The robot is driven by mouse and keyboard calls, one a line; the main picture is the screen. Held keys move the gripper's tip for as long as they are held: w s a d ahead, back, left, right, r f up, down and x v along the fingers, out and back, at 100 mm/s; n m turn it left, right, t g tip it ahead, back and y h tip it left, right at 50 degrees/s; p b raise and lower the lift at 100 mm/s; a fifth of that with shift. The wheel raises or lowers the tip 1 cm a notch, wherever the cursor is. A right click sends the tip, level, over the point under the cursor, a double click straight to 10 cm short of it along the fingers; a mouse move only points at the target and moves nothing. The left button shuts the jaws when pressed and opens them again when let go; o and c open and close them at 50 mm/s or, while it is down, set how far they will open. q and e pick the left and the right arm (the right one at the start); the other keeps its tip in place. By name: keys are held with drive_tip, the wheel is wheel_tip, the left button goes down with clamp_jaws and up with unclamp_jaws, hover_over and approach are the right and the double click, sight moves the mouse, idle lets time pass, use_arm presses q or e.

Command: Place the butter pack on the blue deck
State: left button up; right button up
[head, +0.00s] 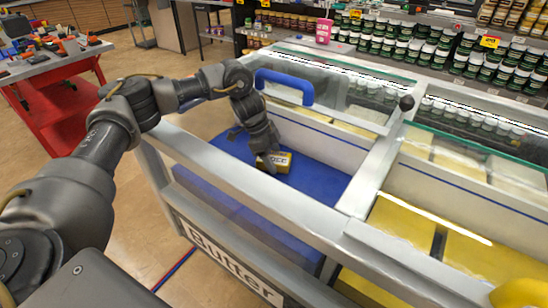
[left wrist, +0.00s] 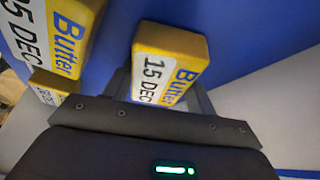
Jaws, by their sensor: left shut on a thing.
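My left gripper (head: 267,158) reaches down into the open left bay of a chest marked "Butter". It is shut on a yellow and white butter pack (head: 280,161). In the left wrist view this butter pack (left wrist: 170,62) sits between the dark fingers, its "Butter 15 DEC" label showing. The blue deck (head: 235,188) lies below and around it; the deck also shows in the left wrist view (left wrist: 240,35). I cannot tell whether the pack touches the deck. Other butter packs (left wrist: 50,35) show at the left of the left wrist view. My right gripper is not in view.
The chest's pale front rail (head: 255,178) and a white divider (head: 375,170) border the bay. A blue handle (head: 285,84) is on the glass lid behind. Yellow goods (head: 400,225) fill the right bay. A red cart (head: 60,95) stands at the left.

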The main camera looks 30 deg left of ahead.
use_arm(q)
drive_tip(key=shift+f, duration=0.1)
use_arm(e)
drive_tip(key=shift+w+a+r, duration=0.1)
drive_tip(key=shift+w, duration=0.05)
use_arm(q)
drive_tip(key=o, duration=1.2)
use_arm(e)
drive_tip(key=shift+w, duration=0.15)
use_arm(q)
drive_tip(key=shift+o, duration=0.2)
drive_tip(key=v, duration=0.7)
drive_tip(key=shift+r, duration=0.35)
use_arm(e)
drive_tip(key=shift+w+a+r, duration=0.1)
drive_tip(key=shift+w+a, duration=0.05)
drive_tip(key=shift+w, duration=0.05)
